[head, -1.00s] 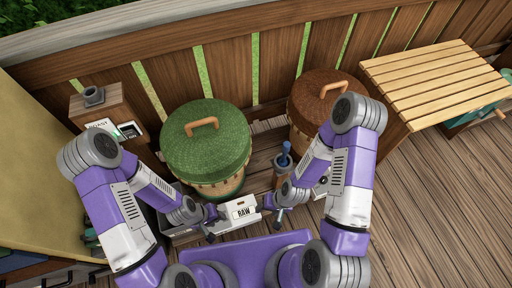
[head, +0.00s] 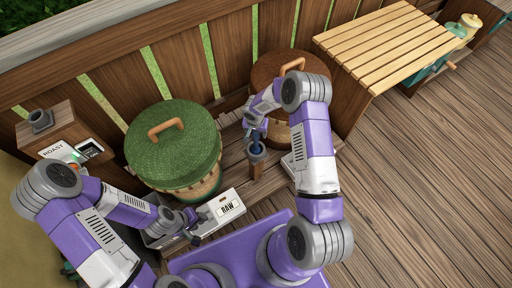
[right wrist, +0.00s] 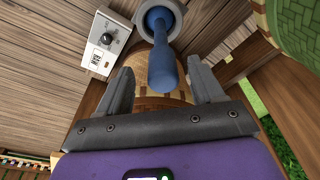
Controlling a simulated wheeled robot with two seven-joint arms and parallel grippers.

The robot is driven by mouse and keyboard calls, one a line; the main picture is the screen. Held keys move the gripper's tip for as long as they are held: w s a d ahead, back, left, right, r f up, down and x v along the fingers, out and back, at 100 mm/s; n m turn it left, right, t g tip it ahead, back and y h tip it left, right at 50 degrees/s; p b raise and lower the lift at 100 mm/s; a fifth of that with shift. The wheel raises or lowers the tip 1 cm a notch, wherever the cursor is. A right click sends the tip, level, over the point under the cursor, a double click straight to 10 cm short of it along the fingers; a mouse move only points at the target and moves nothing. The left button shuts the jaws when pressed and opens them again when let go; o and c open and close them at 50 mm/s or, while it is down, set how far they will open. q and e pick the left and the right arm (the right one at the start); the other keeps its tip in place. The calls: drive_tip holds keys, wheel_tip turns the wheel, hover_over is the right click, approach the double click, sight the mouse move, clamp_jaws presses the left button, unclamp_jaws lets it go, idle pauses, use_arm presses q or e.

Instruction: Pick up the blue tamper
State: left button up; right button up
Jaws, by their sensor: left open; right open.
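The blue tamper (head: 257,144) stands handle-up in a round grey holder (head: 257,156) on a wooden post. In the right wrist view the tamper (right wrist: 162,62) points toward the camera, its lower end inside the grey rim. My right gripper (right wrist: 162,72) is open, with a finger on either side of the handle and visible gaps. In the head view my right gripper (head: 257,126) is at the tamper's top, partly hidden by its own arm. My left gripper (head: 191,226) is open and empty beside the white RAW box (head: 229,208).
A green-lidded basket (head: 172,145) stands left of the post, and a brown-lidded basket (head: 275,66) stands behind it. A white panel with a knob (right wrist: 108,44) is near the holder. A slatted table (head: 385,45) is at the upper right.

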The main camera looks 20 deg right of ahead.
sight(256, 143)
drive_tip(key=f, duration=0.1)
drive_tip(key=f+b, duration=0.1)
drive_tip(key=f, duration=0.1)
drive_tip(key=w+f, duration=0.1)
drive_tip(key=f, duration=0.1)
drive_tip(key=shift+d+b, duration=0.25)
drive_tip(key=shift+b, duration=0.05)
drive_tip(key=shift+c, duration=0.5)
clamp_jaws()
